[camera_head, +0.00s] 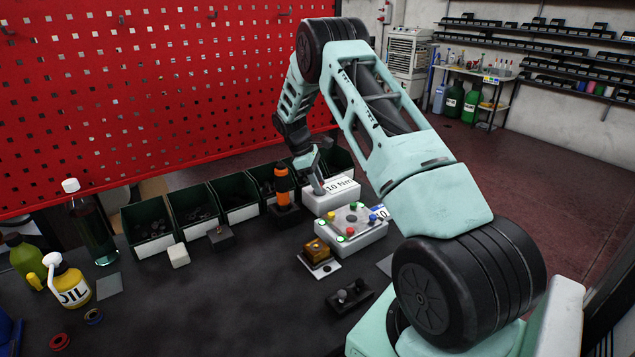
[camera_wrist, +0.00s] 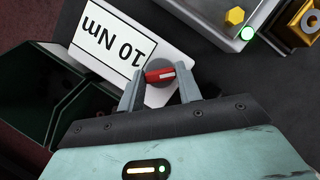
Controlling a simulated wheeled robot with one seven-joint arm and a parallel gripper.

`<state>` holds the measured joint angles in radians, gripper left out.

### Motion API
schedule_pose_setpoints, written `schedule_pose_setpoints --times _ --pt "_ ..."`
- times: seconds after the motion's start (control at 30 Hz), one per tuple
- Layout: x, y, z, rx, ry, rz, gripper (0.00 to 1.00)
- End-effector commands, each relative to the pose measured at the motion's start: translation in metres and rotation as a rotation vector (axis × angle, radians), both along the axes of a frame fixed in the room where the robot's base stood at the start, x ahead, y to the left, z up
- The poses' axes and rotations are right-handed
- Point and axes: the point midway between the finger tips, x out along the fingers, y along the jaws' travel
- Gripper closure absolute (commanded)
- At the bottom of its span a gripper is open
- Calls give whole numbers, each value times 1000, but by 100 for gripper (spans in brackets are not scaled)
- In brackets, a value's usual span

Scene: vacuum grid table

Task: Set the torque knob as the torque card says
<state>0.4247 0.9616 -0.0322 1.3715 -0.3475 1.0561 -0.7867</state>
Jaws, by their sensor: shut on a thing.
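The torque knob (camera_wrist: 161,75) is a red bar with a white mark on a grey round base. It sits on a white box (camera_head: 317,203), beside a large label (camera_wrist: 115,46) that reads "10 Nm", upside down in the wrist view. My gripper (camera_wrist: 158,80) is shut on the knob, one grey finger on each side. In the head view my gripper (camera_head: 317,187) reaches down onto the box and hides the knob. A small white and blue card (camera_head: 380,211) right of the fixture shows "10"; the arm hides its rest.
A white fixture (camera_head: 338,238) with coloured bolts stands in front of the box. An orange-handled driver (camera_head: 282,184) in a dark stand is to its left. Dark green bins (camera_head: 151,228) line the back under a red pegboard (camera_head: 120,90).

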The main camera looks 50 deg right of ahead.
Motion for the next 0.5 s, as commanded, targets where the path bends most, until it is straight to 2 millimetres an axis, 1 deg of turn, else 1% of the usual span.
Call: schedule_pose_setpoints --times 0.03,0.07,0.1,0.37,0.5 --pt "1 0 1 -2 -3 0 63" --pt "1 0 1 -2 -3 0 54" --pt "1 0 1 -1 -3 0 44" --pt "0 0 0 -1 -2 -1 44" --pt "3 1 6 -1 -3 0 44"
